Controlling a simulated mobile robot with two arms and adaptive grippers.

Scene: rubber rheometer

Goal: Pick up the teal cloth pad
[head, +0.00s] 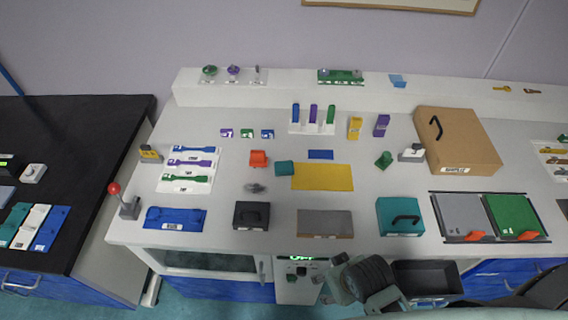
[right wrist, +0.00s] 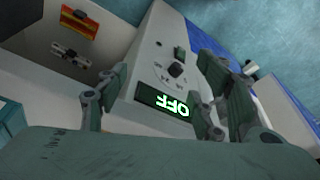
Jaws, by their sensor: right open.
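The teal cloth pad (head: 285,168) is a small, thick teal piece lying on the white bench in the head view. It sits at the left edge of a yellow mat (head: 325,178), right of an orange block. My right gripper (head: 333,280) is below the bench's front edge, well away from the pad, in front of the panel with the green display. It is open and empty. In the right wrist view its fingers (right wrist: 160,100) stand apart before the panel reading OFF (right wrist: 165,103); the pad is not seen there. My left gripper is not in view.
An orange block (head: 258,158) and a grey piece (head: 256,188) lie near the pad. A black box (head: 251,215), a grey block (head: 325,223) and a teal handled box (head: 400,217) line the front edge. A red-knobbed lever (head: 129,207) stands at the left corner.

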